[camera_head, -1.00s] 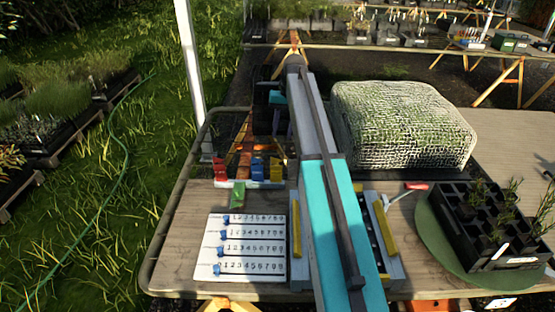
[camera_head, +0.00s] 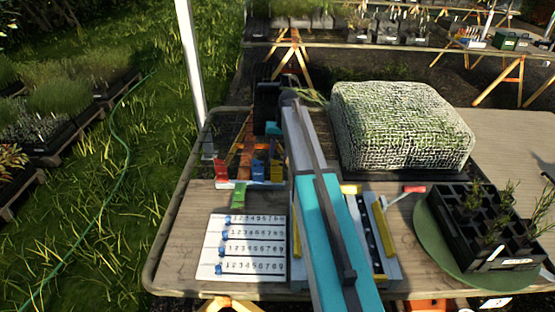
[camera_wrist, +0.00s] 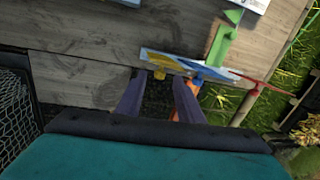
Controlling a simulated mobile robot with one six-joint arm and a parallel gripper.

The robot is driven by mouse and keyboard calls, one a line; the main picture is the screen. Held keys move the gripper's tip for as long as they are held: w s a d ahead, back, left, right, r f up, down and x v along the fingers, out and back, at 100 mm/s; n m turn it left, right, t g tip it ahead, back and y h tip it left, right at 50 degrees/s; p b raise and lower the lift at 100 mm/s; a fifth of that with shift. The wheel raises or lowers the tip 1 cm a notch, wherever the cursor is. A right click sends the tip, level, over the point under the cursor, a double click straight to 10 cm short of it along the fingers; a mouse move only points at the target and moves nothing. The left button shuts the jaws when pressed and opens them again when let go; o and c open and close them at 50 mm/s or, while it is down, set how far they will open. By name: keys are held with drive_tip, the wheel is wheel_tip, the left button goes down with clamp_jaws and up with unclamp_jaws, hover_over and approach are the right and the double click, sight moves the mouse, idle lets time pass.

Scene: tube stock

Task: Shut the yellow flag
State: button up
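The yellow flag (camera_wrist: 160,74) shows in the wrist view as a small yellow piece at the base strip (camera_wrist: 205,72), just beyond and between my fingertips. My gripper (camera_wrist: 157,84) is open, with its two purple fingers apart; I cannot tell if they touch the flag. On the same strip are a blue flag (camera_wrist: 195,78), a red flag (camera_wrist: 257,82) and a green flag (camera_wrist: 221,42) that lies towards the board. In the head view the red flag (camera_head: 221,171), green flag (camera_head: 239,196) and blue flag (camera_head: 258,169) show.
A white board with numbered rows and blue sliders (camera_head: 241,248) lies in front of the flags. A netted block (camera_head: 400,125) stands at right, with a black cell tray (camera_head: 475,237) nearer. A red-handled tool (camera_head: 414,189) lies between. The left table edge is close to the flags.

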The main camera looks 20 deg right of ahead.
drive_tip(key=shift+a+f, duration=0.1)
drive_tip(key=shift+f, duration=0.85)
drive_tip(key=shift+a, duration=0.1)
clamp_jaws()
